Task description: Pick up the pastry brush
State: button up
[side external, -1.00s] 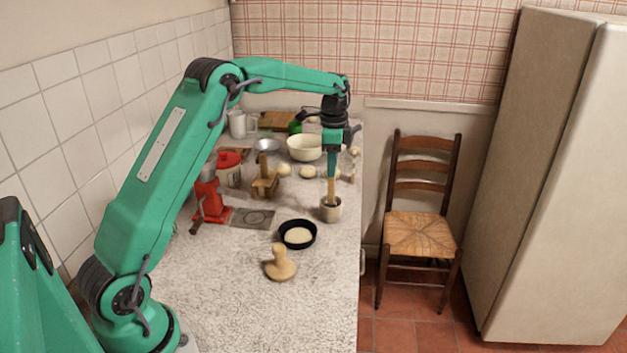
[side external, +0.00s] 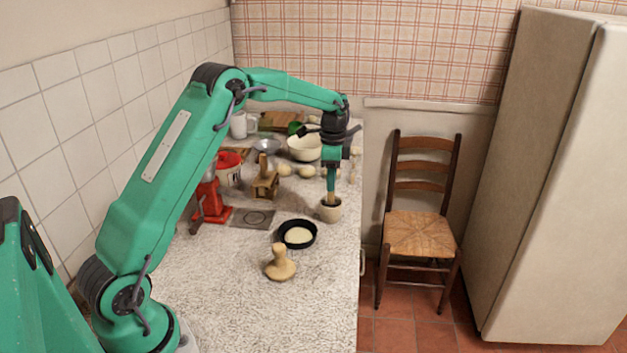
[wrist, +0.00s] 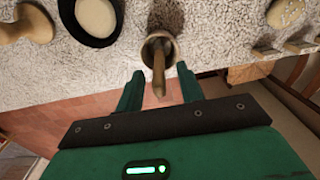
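A wooden brush handle (side external: 331,199) stands upright in a small pale cup (side external: 331,212) near the counter's right edge. I take it for the pastry brush; its bristle end is hidden inside the cup. My gripper (side external: 332,184) points down right over the handle. In the wrist view, the handle (wrist: 159,78) lies between the two spread green fingers of my gripper (wrist: 159,85), with a gap on each side, and the cup (wrist: 158,46) shows beyond them.
A black pan (side external: 298,234) and a wooden pestle-like piece (side external: 281,264) stand in front of the cup to the left. A cream bowl (side external: 304,147) and dough pieces lie behind. A red grinder (side external: 210,199) stands left. The front counter (side external: 260,315) is clear.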

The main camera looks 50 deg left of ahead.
aim_at(331, 206)
jog(key=shift+f, duration=1.75)
grip_shut()
